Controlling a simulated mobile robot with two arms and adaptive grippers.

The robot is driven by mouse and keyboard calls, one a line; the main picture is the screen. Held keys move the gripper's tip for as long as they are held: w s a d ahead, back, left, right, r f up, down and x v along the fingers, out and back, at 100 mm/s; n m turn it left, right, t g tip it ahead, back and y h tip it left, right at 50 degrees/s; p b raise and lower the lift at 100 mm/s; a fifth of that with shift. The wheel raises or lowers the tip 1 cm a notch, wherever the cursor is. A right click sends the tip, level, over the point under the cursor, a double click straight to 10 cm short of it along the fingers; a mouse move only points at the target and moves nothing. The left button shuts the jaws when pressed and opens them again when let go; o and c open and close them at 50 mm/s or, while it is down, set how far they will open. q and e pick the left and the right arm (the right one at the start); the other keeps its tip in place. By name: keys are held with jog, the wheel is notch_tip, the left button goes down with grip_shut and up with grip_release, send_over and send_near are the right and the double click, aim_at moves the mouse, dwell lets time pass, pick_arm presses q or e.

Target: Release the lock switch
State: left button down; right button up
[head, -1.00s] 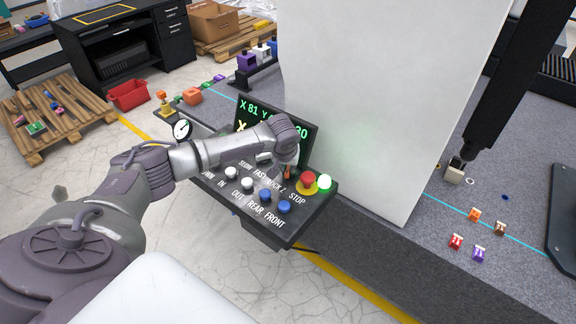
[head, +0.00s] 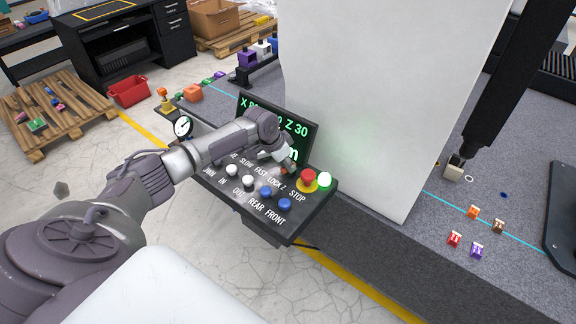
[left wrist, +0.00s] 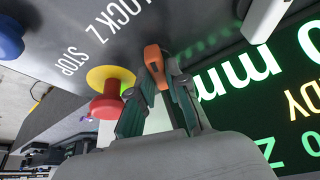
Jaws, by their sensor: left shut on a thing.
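The lock switch is a small orange lever (left wrist: 154,62) on the dark control panel (left wrist: 160,20), beside the "LOCK Z" label in the left wrist view. My left gripper (left wrist: 159,82) is shut on it, with one teal finger on each side of the lever. In the head view my left gripper (head: 286,166) reaches down over the panel's upper right part, and only a bit of orange shows at its tips. The red stop button (head: 308,176) on its yellow base is close beside the fingers. My right gripper is not in view.
The lit display (head: 305,130) stands behind my wrist. A tall pale granite block (head: 380,90) rises close behind the panel.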

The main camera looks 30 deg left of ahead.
pick_arm(q)
jog(key=shift+m+h+b, duration=0.4)
jog(key=shift+m+b, duration=0.15)
jog(key=shift+m, duration=0.45)
jog(key=c, duration=1.1)
grip_release()
jog(key=shift+c, duration=0.2)
jog(key=shift+r, duration=0.1)
jog(key=v, duration=1.2)
jog(key=shift+w, duration=0.15)
